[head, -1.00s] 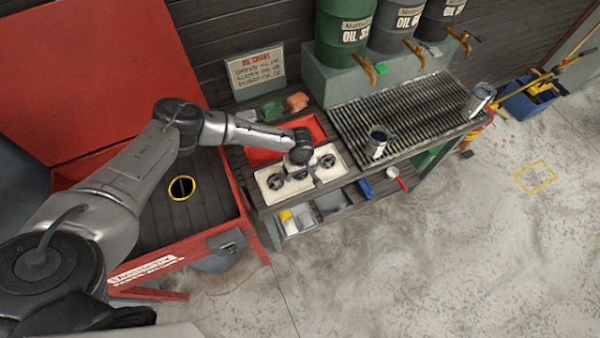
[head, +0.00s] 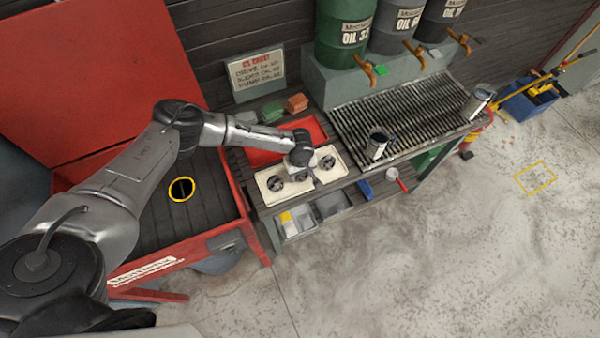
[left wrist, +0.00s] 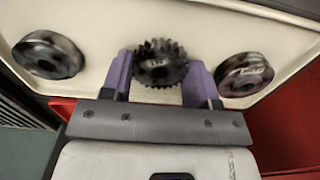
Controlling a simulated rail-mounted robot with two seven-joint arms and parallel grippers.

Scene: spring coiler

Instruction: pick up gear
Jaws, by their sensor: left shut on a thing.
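A dark toothed gear (left wrist: 158,52) sits in the middle of the left wrist view, over the cream tray (left wrist: 100,18). My left gripper (left wrist: 160,70) has its two purple fingers on either side of the gear and is shut on it. I cannot tell whether the gear is clear of the tray. In the head view my left gripper (head: 312,174) is over the middle of the tray (head: 297,191), and its wrist hides the held gear. One round dark part (left wrist: 48,54) lies on each side; the other (left wrist: 244,74) is at the right. My right gripper is not in view.
A red bin (head: 262,156) is behind the tray. A slotted rack (head: 400,112) with metal cups stands to the right, below the oil drums (head: 345,30). The red machine (head: 215,237) is at the left. Open floor lies to the right.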

